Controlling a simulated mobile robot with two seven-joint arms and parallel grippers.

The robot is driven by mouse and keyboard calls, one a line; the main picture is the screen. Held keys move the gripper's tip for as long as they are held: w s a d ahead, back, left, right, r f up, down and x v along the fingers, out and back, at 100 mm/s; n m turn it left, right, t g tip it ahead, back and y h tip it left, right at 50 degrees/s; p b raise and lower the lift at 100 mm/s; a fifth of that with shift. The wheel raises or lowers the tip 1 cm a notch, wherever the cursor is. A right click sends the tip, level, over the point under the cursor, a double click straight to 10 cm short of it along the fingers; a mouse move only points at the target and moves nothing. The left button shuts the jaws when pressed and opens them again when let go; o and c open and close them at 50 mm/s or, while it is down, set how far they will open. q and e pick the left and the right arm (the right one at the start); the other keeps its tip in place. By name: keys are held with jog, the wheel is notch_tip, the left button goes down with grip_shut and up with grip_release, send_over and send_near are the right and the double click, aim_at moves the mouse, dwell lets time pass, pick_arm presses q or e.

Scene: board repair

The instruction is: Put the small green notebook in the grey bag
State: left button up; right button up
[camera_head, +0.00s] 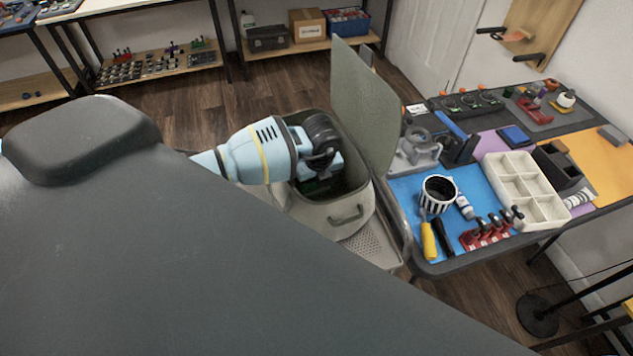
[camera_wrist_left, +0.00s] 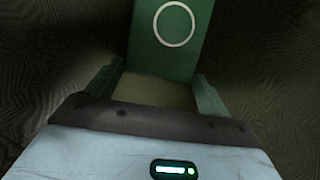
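The grey bag (camera_head: 300,212) stands open in the head view, its lid (camera_head: 362,105) raised on the right side. My left gripper (camera_head: 318,172) reaches down into its opening, and its fingertips are mostly hidden there. A bit of green shows under it. In the left wrist view the small green notebook (camera_wrist_left: 165,63), with a white ring on its face, sits between the two fingers of my left gripper (camera_wrist_left: 159,70). Its side edges meet the fingertips, so the gripper appears shut on it. Dark bag interior surrounds it. My right gripper is not in view.
Right of the bag, a table holds a blue mat (camera_head: 402,194), a striped cup (camera_head: 438,194), a white compartment tray (camera_head: 522,190) and tools. A perforated grey surface (camera_head: 374,247) shows beside the bag. Shelves with boxes stand behind, with open wooden floor (camera_head: 190,105) between.

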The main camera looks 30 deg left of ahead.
pick_arm(q)
jog(key=o, duration=0.4)
jog(key=shift+c, duration=0.2)
jog(key=shift+r, duration=0.1)
notch_tip(320, 180, up, 12)
jog(key=s+d, duration=0.1)
jog(key=shift+d+p, duration=0.2)
jog(key=shift+p, duration=0.1)
jog(key=shift+d, duration=0.1)
